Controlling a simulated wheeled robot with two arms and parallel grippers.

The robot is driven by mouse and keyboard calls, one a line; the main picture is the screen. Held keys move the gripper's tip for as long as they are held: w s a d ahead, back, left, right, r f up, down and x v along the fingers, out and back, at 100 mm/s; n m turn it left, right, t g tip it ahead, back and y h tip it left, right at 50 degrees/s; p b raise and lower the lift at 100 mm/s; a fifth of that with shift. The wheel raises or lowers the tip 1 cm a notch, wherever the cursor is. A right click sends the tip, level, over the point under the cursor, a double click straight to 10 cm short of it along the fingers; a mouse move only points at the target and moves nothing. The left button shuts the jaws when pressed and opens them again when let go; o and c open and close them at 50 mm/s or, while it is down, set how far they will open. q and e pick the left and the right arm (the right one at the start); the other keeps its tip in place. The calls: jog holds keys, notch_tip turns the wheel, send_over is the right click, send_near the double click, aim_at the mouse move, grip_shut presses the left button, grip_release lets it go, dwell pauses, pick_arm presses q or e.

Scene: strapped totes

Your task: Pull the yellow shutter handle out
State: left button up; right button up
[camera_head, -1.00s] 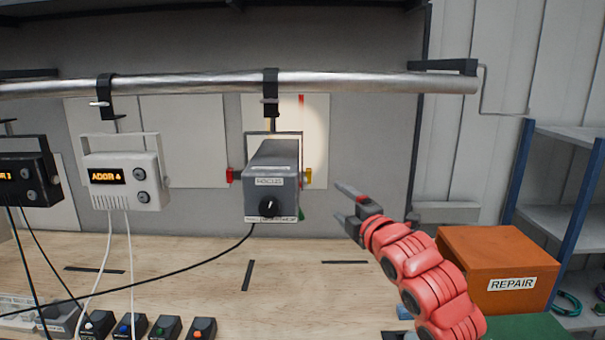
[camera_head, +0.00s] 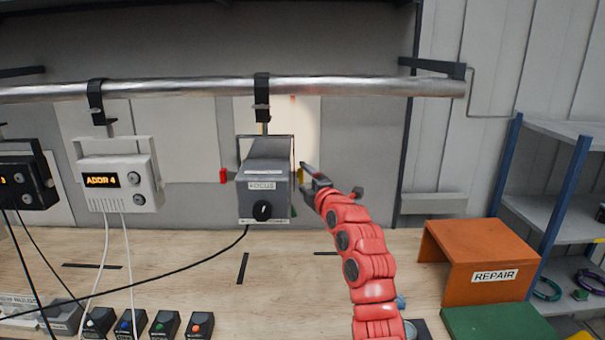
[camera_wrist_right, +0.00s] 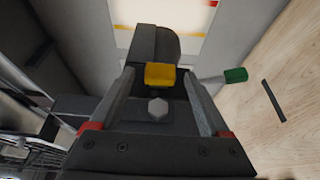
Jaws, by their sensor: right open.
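The yellow shutter handle (camera_head: 300,174) sticks out on the right side of the grey lamp housing (camera_head: 262,187) that hangs from the metal pipe. My right gripper (camera_head: 306,176) is at that side of the housing, next to the handle and partly in front of it. In the right wrist view the yellow handle (camera_wrist_right: 160,75) lies between the two open fingers (camera_wrist_right: 158,100), near their tips. Neither finger clearly touches it there. My left gripper is not in view.
A red handle (camera_head: 223,176) sits on the housing's left side, and a green one (camera_wrist_right: 235,75) shows in the wrist view. A white ADDR 4 fixture (camera_head: 120,180) hangs to the left. An orange REPAIR box (camera_head: 480,262) stands at right. The bench middle is mostly clear.

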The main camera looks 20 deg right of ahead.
jog(key=shift+w+a, duration=0.2)
jog(key=shift+w, duration=0.6)
grip_shut()
dwell(1.0)
